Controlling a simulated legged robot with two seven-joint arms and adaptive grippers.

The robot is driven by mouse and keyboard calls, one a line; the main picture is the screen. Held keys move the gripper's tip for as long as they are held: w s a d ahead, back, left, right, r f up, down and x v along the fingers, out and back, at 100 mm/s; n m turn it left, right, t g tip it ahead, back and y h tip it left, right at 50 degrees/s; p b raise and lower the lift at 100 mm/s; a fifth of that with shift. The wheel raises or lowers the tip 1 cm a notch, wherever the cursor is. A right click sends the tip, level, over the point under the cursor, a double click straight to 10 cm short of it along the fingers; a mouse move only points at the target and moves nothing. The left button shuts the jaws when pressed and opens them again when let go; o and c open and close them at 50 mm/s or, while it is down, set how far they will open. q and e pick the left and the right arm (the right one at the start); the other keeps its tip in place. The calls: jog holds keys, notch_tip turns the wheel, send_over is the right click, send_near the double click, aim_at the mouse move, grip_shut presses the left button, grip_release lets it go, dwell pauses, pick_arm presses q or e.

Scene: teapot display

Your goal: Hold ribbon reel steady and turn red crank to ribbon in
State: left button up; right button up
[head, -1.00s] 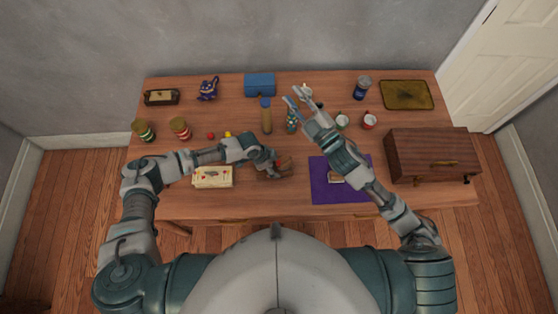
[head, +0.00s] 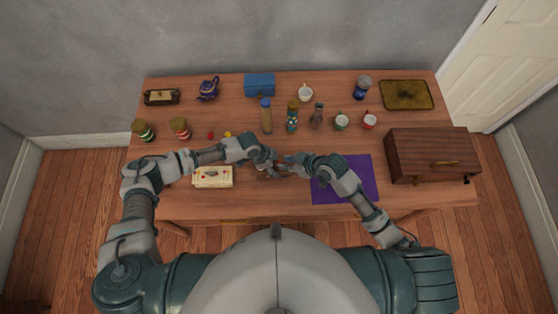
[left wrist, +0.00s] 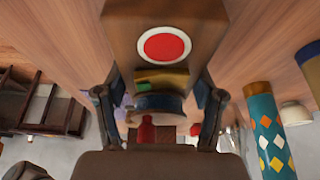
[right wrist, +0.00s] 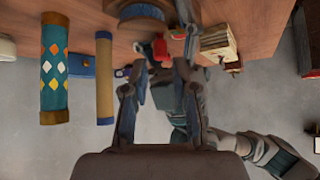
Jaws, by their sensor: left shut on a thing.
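The wooden ribbon reel (head: 270,173) sits near the front middle of the table, mostly hidden by my grippers in the head view. In the left wrist view its wooden body (left wrist: 120,40) carries a red disc in a white ring. My left gripper (left wrist: 158,100) is shut on the reel, with one finger on each side. The red crank (right wrist: 160,47) shows in the right wrist view beside the reel's rounded wooden part (right wrist: 140,12). My right gripper (right wrist: 160,68) is open, its fingertips close to the crank on either side. I cannot tell whether they touch it.
A cream box (head: 213,177) stands just left of the reel. A purple mat (head: 350,188) lies to the right under my right arm. A patterned teal cylinder (head: 292,118), a tan cylinder (head: 266,118) and cups stand behind. A wooden chest (head: 432,155) is at the right.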

aim_at(279, 161)
jog(key=x, duration=0.5)
grip_shut()
jog(key=shift+w+m+t+h, duration=0.15)
jog(key=shift+m+t+h, duration=0.3)
jog(key=shift+m, duration=0.35)
grip_release()
